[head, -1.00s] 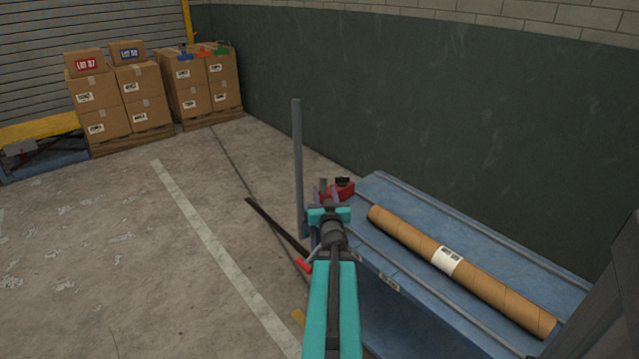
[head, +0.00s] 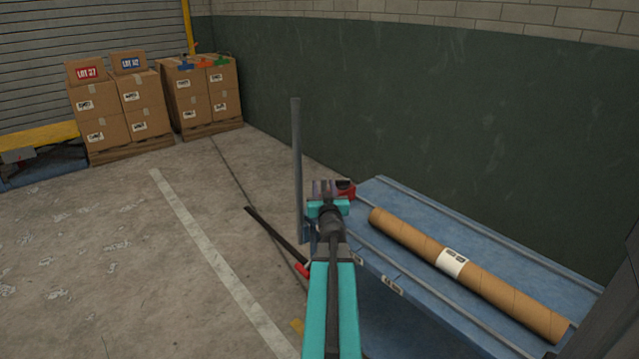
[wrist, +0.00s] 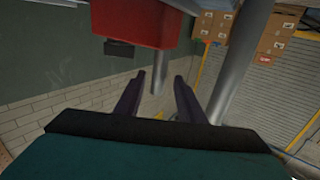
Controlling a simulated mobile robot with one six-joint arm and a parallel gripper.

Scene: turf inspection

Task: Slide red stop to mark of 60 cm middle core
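The red stop (head: 346,188) sits at the far left end of the blue bench (head: 420,212); my gripper partly hides it in the head view. In the wrist view the red stop (wrist: 135,20) fills the top, with a dark block under it. My gripper (head: 325,188) is beside the stop, on its left. In the wrist view my gripper (wrist: 160,76) has its two dark fingers apart, and the end of a grey rod (wrist: 158,78) shows between the tips; I cannot tell whether they touch. One brown cardboard core (head: 490,285) with a white label lies along the bench.
A grey upright post (head: 297,165) stands just left of my gripper. White label plates (head: 391,286) line the bench's front edge; their marks are unreadable. Stacked cartons (head: 120,100) stand on pallets at the back left. The green wall (head: 450,110) runs behind the bench.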

